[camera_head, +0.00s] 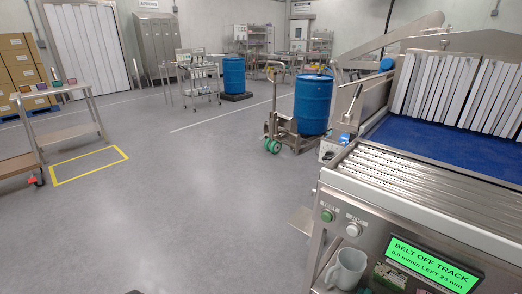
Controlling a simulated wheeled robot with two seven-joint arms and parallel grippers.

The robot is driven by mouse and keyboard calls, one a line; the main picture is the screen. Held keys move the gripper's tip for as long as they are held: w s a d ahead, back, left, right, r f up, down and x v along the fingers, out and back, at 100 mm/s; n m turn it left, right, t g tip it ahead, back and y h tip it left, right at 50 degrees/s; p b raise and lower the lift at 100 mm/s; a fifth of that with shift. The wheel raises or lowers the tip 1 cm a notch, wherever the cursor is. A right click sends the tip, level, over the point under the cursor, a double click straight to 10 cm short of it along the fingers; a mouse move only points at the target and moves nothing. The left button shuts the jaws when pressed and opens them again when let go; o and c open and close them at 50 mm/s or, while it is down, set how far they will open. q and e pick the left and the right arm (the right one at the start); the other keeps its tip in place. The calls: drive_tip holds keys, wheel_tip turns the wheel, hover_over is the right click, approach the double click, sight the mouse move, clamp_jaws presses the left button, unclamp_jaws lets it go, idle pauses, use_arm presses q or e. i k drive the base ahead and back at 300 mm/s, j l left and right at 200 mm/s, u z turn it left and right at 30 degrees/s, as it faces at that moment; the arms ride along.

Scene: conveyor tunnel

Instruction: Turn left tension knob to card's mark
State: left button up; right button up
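The conveyor tunnel's blue belt (440,146) is at the right, behind a bed of metal rollers (430,185). At the conveyor's left side is a small pale fitting (329,153) with a dark round part. It is too small to tell whether this is the left tension knob with its card, and I can read no mark. The green display (433,265) reads "BELT OFF TRACK", 0.0 m/min, LEFT 24 mm. Neither of my grippers is in view.
The front panel has a green button (327,215) and a white button (353,229). A pale mug (346,268) stands below them. A pallet jack (275,125) and blue drum (313,104) stand behind. A bench (60,93) is at left. The middle floor is clear.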

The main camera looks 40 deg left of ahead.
sight(330, 155)
drive_tip(key=u, duration=0.7)
